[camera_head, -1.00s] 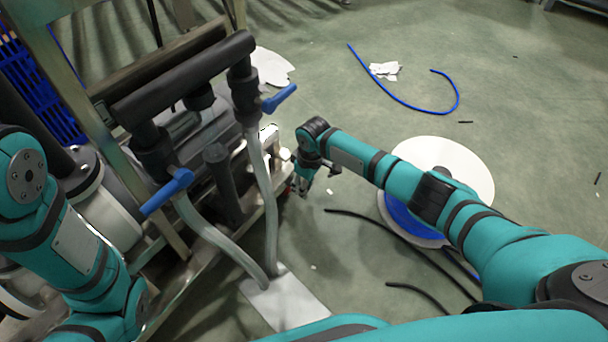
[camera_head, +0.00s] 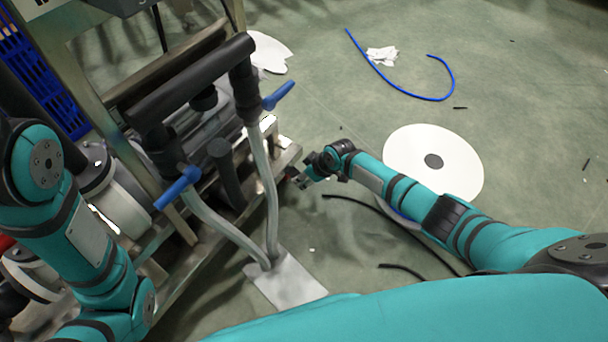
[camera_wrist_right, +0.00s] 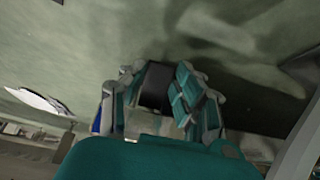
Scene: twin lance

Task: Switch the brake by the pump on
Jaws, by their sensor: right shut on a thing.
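The pump rig stands at left in the head view, with black pipes (camera_head: 185,85), grey hoses and a metal base frame (camera_head: 275,155). Two blue lever handles (camera_head: 279,95) (camera_head: 178,187) sit on its pipes. My right gripper (camera_head: 295,178) is low beside the right edge of the frame. In the right wrist view its teal fingers (camera_wrist_right: 160,95) are shut around a dark block-like thing (camera_wrist_right: 156,84). I cannot tell for certain whether this is the brake. No brake is clearly recognisable. My left arm shows at left, but its gripper is out of view.
A white disc (camera_head: 465,165) lies at right, near my right forearm. A blue hose (camera_head: 400,92), white crumpled paper (camera_head: 382,56) and black hoses lie on the green floor. A pale plate (camera_head: 290,285) lies below the rig. A blue crate (camera_head: 40,85) stands far left.

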